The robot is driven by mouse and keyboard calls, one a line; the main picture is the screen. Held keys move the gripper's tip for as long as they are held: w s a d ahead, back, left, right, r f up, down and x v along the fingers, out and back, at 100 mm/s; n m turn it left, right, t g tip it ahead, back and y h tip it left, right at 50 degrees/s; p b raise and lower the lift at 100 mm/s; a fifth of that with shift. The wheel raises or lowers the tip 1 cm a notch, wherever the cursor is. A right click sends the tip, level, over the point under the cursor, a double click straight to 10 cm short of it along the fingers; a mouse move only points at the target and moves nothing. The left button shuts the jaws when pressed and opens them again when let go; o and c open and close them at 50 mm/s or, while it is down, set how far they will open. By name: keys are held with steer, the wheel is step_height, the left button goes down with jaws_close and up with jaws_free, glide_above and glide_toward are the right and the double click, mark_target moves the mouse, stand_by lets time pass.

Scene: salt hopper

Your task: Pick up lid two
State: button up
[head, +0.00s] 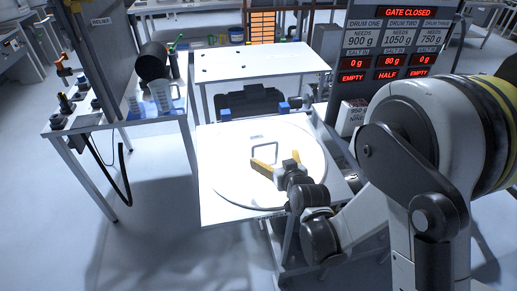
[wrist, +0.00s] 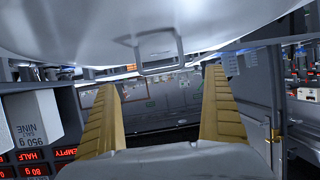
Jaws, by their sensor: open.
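A large round white lid (head: 228,168) lies flat on a pale stand or table top in the middle of the head view; its number cannot be read. An upright square-looped handle (head: 264,145) stands on it. My gripper (head: 267,158) has its two yellow fingers spread low over the lid, just in front of the handle. In the wrist view the lid (wrist: 75,28) fills the top and the handle (wrist: 162,70) shows between the open fingers of my gripper (wrist: 161,83). The fingers appear apart from the handle.
A sign board (head: 392,45) reading GATE CLOSED stands at the right, with a salt box (head: 351,118) below it. A bench (head: 150,127) at the left holds a jug (head: 161,97) and a black cylinder (head: 153,61). A white table (head: 265,63) stands behind. Open floor lies at left front.

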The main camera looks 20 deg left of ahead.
mark_target(265, 147)
steer(key=x, duration=0.4)
steer(key=shift+w+f+p, duration=0.15)
steer(key=shift+w+p, duration=0.15)
steer(key=shift+p, duration=0.05)
steer(key=x, duration=0.2)
steer(key=b+x, duration=0.1)
steer(key=x, duration=0.1)
steer(key=b+x, duration=0.1)
steer(key=x, duration=0.1)
steer(key=shift+a+r, duration=0.25)
steer(key=shift+a, duration=0.1)
steer(key=c, duration=1.2)
steer(key=shift+r, duration=0.1)
